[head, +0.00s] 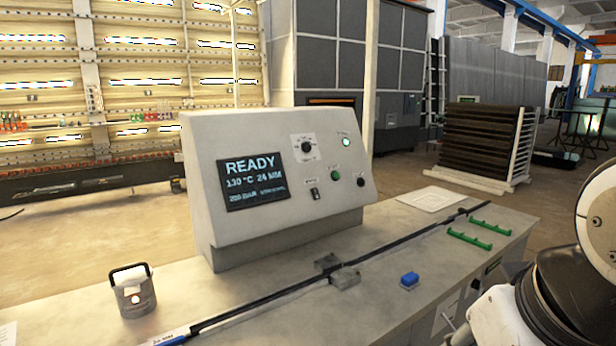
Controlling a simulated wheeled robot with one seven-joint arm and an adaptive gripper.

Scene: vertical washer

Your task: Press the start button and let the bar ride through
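A pale control console (285,225) stands on the bench. The small labels are unreadable, so I cannot tell which is start. A lit greenish-white lamp (346,143) is above. A long dark bar (400,243) lies diagonally along the bench, passing between two small grey blocks (345,277). My white and black arm links show at the lower right; my gripper is not visible.
On the bench are a blue block (409,280), two green holders (469,240) right of the bar, a white sheet (430,198) and a grey can-like device with a black handle (133,292) at front left. A rack of dark slats (480,140) stands behind.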

